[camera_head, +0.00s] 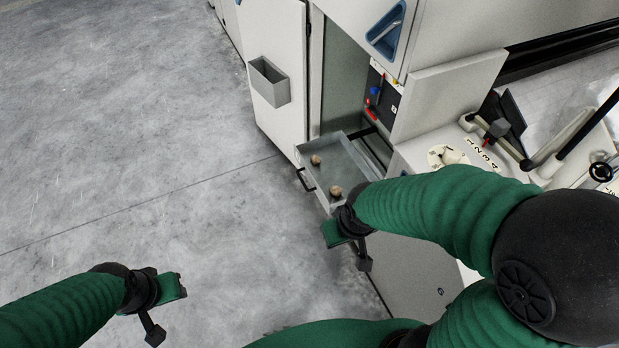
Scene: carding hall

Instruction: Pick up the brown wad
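Two small brown wads lie in the open shallow metal drawer (353,157) of the machine. One wad (316,160) is near the drawer's far left side, the other wad (336,191) nearer to me. Both look rounded and are too small to show detail. My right gripper (346,243) is just below the drawer's near end in the picture, apart from both wads. My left gripper (168,308) is over the floor at the lower left, far from the drawer. Neither gripper visibly holds anything; their finger opening is unclear.
A white cabinet door (278,75) with a grey box (269,82) on it stands beyond the drawer. A dark handle (306,180) is on the drawer's front. A control panel (383,98) and machine top with a dial (447,156) are to the right. The concrete floor at left is clear.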

